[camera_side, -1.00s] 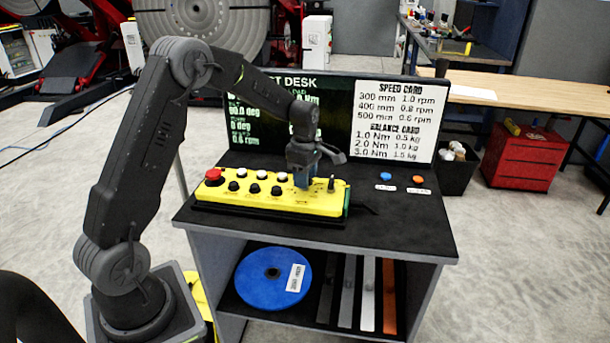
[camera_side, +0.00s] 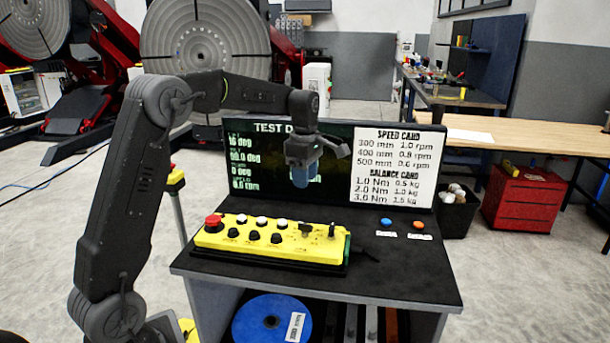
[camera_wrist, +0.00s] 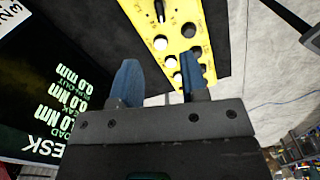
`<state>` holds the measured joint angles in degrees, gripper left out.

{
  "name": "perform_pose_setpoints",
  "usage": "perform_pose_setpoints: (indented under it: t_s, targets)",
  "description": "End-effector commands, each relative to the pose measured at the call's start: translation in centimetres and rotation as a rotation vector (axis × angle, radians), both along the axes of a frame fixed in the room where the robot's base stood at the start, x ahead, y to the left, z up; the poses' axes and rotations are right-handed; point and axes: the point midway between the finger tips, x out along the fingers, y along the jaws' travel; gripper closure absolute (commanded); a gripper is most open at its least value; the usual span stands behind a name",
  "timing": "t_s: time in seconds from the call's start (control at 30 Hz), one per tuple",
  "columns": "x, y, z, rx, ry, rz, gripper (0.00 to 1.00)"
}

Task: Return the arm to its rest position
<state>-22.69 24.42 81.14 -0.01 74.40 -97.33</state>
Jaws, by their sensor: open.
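My gripper (camera_side: 304,176) hangs above the desk, in front of the dark display board, with its blue fingers pointing down. In the wrist view my gripper (camera_wrist: 157,82) shows two blue fingertips apart with nothing between them. Below it the yellow control box (camera_side: 270,243) lies on the black desk top (camera_side: 400,270), clear of the fingers. The box has a red button (camera_side: 213,221), white buttons and black knobs. The yellow box also shows in the wrist view (camera_wrist: 185,15), beyond the fingertips.
The display board (camera_side: 262,185) and a white card board (camera_side: 392,168) stand at the back of the desk. A blue button (camera_side: 386,222) and an orange button (camera_side: 418,224) sit at right. A blue disc (camera_side: 265,322) lies on the shelf below. Air above the desk is free.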

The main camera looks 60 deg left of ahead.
Motion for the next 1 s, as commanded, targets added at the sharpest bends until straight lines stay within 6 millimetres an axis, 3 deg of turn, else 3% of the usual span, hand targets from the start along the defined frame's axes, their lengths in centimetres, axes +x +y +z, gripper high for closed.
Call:
perform_pose_setpoints:
  t_s: [0.43,0.57,0.67,0.8,1.0]
  targets:
    - [-0.1,-0.1,0.2,0.001,-0.002,-0.008,0.60]
    - [-1.0,-1.6,1.3,0.012,-0.027,-0.115,0.60]
    - [-2.9,-4.1,3.1,0.037,-0.069,-0.303,0.60]
    - [-7.0,-8.3,5.3,0.092,-0.136,-0.654,0.60]
    - [-13.7,-13.3,6.3,0.205,-0.217,-1.161,0.60]
